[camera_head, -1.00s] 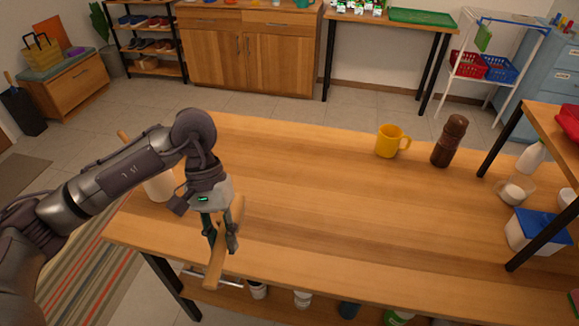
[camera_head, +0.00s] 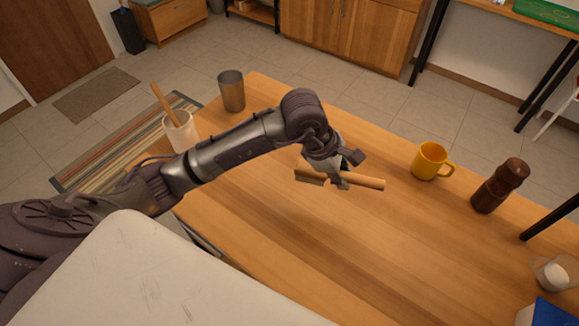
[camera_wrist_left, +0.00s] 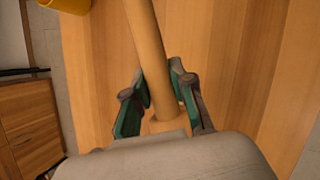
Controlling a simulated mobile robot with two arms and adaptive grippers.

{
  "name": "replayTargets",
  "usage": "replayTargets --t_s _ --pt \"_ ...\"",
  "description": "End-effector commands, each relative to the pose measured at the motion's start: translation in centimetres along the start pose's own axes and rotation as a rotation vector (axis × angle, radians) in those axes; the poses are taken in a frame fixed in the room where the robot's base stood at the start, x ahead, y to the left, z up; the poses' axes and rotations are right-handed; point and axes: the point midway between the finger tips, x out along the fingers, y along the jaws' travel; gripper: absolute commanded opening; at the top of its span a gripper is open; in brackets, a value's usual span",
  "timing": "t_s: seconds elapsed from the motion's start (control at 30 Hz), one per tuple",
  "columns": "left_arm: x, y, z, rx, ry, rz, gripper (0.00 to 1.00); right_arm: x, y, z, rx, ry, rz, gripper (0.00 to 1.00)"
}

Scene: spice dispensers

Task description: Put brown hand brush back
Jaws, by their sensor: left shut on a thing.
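The brown hand brush (camera_head: 364,181) is a light wooden piece with a long handle pointing right in the head view. My left gripper (camera_head: 341,178) is shut on it and holds it over the wooden table (camera_head: 300,245). In the left wrist view the round handle (camera_wrist_left: 147,42) runs up between the fingers of my left gripper (camera_wrist_left: 160,92). The brush's other end sticks out to the left of the gripper in the head view. My right gripper is not in view.
A white container (camera_head: 181,133) with a wooden stick and a grey metal cup (camera_head: 231,91) stand at the table's left end. A yellow mug (camera_head: 431,161) and a brown pepper mill (camera_head: 499,186) stand to the right. The table's middle front is clear.

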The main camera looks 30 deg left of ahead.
Motion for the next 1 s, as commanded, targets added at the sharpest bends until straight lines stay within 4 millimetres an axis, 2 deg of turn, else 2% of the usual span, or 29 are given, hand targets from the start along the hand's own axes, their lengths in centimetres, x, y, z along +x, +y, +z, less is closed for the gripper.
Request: replayTargets --t_s 0.07,0.17,0.33,0.6,0.8,1.0 --pt "0.1 0.4 0.1 -0.042 0.009 0.017 0.0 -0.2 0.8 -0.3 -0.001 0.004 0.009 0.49" --pt "0.5 1.1 -1.0 -0.066 0.016 0.024 0.0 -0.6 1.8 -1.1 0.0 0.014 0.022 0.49" --pt "1.8 3.2 -4.6 -0.07 0.019 0.023 0.0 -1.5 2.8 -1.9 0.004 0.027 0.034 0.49" --pt "3.8 6.3 -9.6 -0.064 0.015 0.023 0.0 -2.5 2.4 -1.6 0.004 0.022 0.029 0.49" --pt "4.6 6.9 -10.9 -0.061 0.013 0.022 0.0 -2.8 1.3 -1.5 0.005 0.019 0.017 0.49" --pt "7.1 6.3 -12.1 -0.064 0.012 0.021 0.0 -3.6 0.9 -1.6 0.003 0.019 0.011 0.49"
